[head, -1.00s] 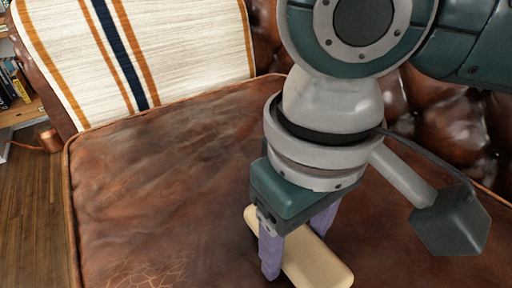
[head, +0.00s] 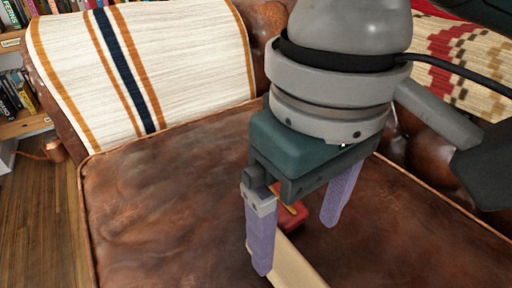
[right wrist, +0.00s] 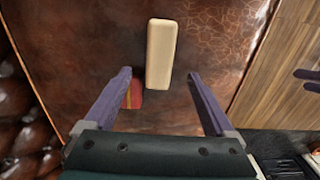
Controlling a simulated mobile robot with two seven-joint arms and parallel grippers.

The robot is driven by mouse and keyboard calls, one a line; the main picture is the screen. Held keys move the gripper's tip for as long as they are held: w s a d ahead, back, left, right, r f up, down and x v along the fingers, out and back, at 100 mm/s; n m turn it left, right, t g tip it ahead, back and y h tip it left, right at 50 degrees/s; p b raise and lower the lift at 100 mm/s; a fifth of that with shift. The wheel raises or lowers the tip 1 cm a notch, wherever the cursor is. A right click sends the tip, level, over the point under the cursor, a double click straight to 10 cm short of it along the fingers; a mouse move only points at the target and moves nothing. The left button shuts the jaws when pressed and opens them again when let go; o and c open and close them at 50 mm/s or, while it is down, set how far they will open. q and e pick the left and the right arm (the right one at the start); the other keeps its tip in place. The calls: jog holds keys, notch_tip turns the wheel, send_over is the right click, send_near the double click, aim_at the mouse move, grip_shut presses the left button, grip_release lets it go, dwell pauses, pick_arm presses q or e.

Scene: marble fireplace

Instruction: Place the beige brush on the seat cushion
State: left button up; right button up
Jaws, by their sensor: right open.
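The beige brush (head: 293,266), a smooth pale block, lies on the brown leather seat cushion (head: 170,200). In the right wrist view the whole brush (right wrist: 161,50) shows, resting on the cushion (right wrist: 90,30). My right gripper (head: 296,246) is open and empty above the cushion. In the right wrist view its purple fingers (right wrist: 159,75) are spread wide to either side of the brush's near end, apart from it. Two purple finger-like tips (right wrist: 308,80) at the right edge of that view are probably my left gripper; their opening is unclear.
A small red item with a yellow stripe (head: 291,214) lies beside the brush; it also shows in the right wrist view (right wrist: 134,95). A patterned red and beige textile (head: 460,55) is behind. The cushion's left part is clear.

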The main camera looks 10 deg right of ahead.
jog(key=s+a+t+y, duration=0.2)
jog(key=s+a+y, duration=0.2)
jog(key=a+y, duration=0.15)
jog(key=shift+m+t+h, duration=0.5)
jog(key=shift+t+h, duration=0.3)
jog(key=shift+h, duration=0.15)
jog(key=d, duration=0.1)
jog(key=d+f, duration=0.1)
jog(key=d, duration=0.1)
jog(key=s+d+p, duration=0.1)
jog(key=d, duration=0.1)
jog(key=shift+d+f, duration=0.1)
jog(key=shift+f, duration=0.3)
jog(key=s+d+h, duration=0.1)
jog(key=d, duration=0.2)
jog(key=s+d+f+h, duration=0.1)
jog(key=s+d, duration=0.1)
jog(key=d, duration=0.1)
jog(key=s+d+f+m+h, duration=0.1)
jog(key=s+d, duration=0.1)
jog(key=d, duration=0.2)
jog(key=shift+f, duration=0.15)
pick_arm(q)
jog(key=shift+r, duration=0.85)
pick_arm(e)
jog(key=shift+w+a, duration=0.1)
pick_arm(q)
jog(key=shift+r, duration=0.1)
